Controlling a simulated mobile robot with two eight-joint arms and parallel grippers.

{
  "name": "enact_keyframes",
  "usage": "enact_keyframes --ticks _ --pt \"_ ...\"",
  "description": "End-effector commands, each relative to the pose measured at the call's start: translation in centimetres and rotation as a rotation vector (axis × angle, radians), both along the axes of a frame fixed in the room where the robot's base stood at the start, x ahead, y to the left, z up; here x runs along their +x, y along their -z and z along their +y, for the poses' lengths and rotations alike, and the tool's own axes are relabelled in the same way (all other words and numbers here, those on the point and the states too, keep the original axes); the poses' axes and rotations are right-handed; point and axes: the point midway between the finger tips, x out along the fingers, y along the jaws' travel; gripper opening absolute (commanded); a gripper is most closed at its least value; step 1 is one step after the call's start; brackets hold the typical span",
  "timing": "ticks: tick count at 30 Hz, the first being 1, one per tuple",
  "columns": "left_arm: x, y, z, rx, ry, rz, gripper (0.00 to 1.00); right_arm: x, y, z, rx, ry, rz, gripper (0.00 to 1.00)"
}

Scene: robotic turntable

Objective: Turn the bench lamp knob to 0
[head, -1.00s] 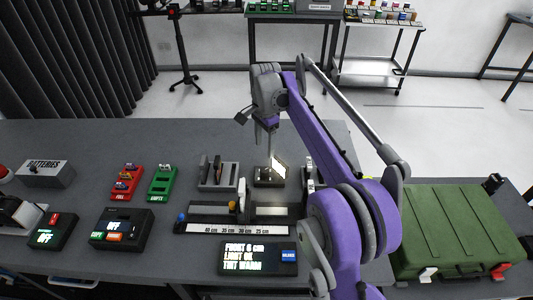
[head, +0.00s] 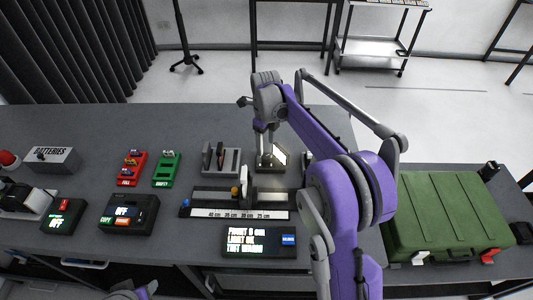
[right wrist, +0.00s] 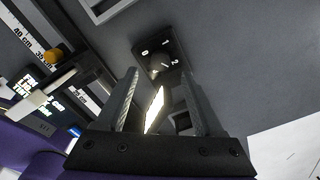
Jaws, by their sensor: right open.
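The bench lamp (head: 280,154) stands beyond the ruler track, its panel glowing white. It also shows between my fingers in the right wrist view (right wrist: 154,108). Its black dial plate (right wrist: 160,52) carries the marks 0, 1 and 2. The small dark knob on it lies just beyond the fingertips in that view, and I cannot tell where it points. My right gripper (head: 264,149) points down just over the lamp's base. In the right wrist view, the gripper (right wrist: 159,76) is open with nothing clamped. My left gripper is out of view.
The ruler track (head: 240,214) lies in front of the lamp, and a display (head: 258,242) reading LIGHT ON is nearer. A grey holder (head: 222,160) stands left of the lamp. Red (head: 132,168) and green (head: 167,170) trays lie further left. A green case (head: 450,215) sits at right.

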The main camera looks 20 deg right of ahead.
Motion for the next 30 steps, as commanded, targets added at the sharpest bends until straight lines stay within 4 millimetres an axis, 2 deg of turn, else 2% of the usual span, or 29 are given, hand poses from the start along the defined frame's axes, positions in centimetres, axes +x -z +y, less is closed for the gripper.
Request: enact_keyframes --ticks 3,9,13,21,30 --pt "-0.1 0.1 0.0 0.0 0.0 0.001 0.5 0.0 2.3 0.0 0.0 -0.001 0.0 0.69" --pt "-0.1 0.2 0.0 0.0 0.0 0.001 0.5 0.0 4.8 0.0 0.0 -0.001 0.0 0.69" --pt "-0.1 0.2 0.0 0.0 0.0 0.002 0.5 0.0 5.4 0.0 0.0 -0.001 0.0 0.69" --pt "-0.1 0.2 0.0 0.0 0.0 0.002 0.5 0.0 5.5 0.0 0.0 -0.001 0.0 0.69" --pt "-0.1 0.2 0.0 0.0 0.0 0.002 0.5 0.0 5.5 0.0 0.0 -0.001 0.0 0.15"
